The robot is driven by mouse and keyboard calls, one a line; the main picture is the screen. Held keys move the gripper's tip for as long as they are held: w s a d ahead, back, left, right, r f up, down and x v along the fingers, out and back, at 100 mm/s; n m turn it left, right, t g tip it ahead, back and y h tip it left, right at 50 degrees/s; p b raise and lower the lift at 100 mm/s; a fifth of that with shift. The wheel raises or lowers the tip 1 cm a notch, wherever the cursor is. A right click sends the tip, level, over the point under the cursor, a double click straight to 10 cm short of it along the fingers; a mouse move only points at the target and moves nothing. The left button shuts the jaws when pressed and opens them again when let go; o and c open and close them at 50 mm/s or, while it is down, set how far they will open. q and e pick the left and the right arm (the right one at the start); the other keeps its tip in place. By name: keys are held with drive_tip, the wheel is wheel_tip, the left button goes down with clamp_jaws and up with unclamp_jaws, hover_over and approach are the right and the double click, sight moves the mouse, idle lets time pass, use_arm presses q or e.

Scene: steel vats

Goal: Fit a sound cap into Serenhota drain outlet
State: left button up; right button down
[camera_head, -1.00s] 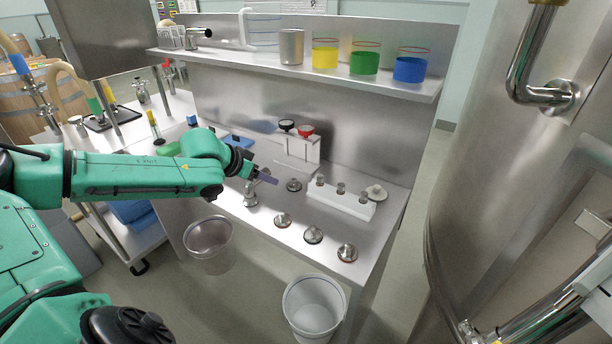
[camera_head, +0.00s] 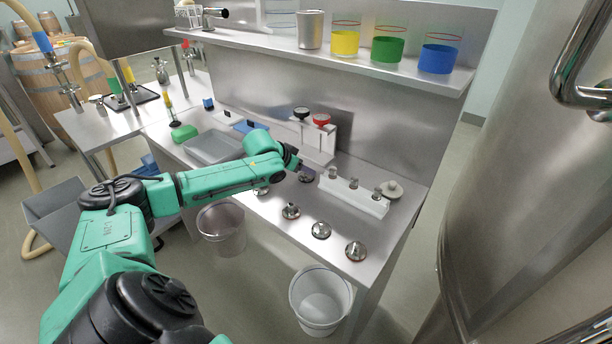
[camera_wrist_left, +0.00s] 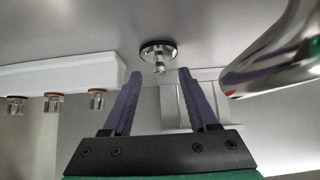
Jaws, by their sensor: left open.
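My left gripper (camera_head: 306,173) is over the steel counter, its fingers apart and empty. In the left wrist view its purple fingers (camera_wrist_left: 162,90) point toward a round metal cap (camera_wrist_left: 158,51) with a small stem, which stands just beyond the fingertips, between their lines. In the head view this cap is mostly hidden by the gripper. More metal caps stand in a row along the counter's front: one cap (camera_head: 291,211), a middle cap (camera_head: 321,230) and a nearest cap (camera_head: 356,251). I cannot tell which caps are sound. No drain outlet is clearly identifiable. My right gripper is not in view.
A chrome part (camera_wrist_left: 275,62) is close at right in the wrist view. A white bucket (camera_head: 321,298) stands on the floor; a large steel vat (camera_head: 520,200) fills the right.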

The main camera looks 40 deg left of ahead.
use_arm(q)
drive_tip(key=x, duration=0.3)
drive_tip(key=shift+s, duration=0.15)
clamp_jaws()
drive_tip(key=shift+r, duration=0.15)
